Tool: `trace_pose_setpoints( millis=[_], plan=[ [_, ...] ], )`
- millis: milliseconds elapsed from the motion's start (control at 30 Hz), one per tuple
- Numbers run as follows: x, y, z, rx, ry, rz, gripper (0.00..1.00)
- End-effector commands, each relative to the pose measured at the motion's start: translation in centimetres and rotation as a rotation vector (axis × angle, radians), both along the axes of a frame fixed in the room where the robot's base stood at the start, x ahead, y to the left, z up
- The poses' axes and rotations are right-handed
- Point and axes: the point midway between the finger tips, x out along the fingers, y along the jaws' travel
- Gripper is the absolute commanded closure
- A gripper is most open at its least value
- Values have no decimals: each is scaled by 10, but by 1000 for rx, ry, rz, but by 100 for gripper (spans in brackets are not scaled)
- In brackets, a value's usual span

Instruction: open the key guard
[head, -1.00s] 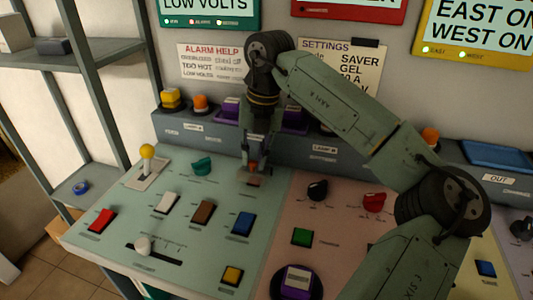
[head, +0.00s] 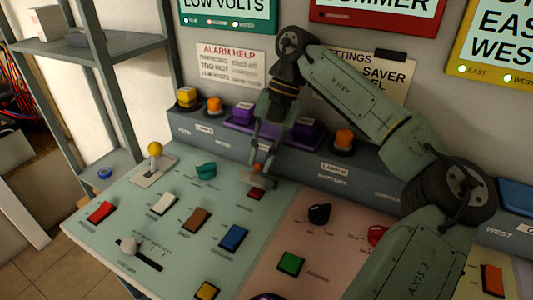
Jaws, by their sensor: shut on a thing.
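The key guard (head: 248,179) is a small pinkish, see-through-looking flap on the green panel, near its back edge and the boundary with the pink panel. It appears tilted up, with a dark red part (head: 256,194) showing just below it. My gripper (head: 257,168) points down from above and is shut on the guard's upper edge, where a small orange-red spot shows. The fingers partly hide the guard, so its hinge and exact angle cannot be told. No key can be made out.
Near the guard are a teal knob (head: 206,171), a yellow-topped lever (head: 155,151), a blue button (head: 234,236) and a black knob (head: 319,214). Behind stands a raised grey ledge with purple boxes (head: 305,131) and an orange lamp (head: 343,139). A shelf (head: 90,50) stands left.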

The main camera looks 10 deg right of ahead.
Motion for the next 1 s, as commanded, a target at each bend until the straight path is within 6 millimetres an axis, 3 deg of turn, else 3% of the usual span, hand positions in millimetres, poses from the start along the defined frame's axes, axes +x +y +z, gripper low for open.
trace_pose_setpoints(
  millis=[533,567,867,1000],
  plan=[
    [0,1,0,7,14,-2,100],
    [0,1,0,7,14,-2,81],
    [0,1,0,8,13,-1,61],
    [0,2,0,8,13,-1,61]
  ],
)
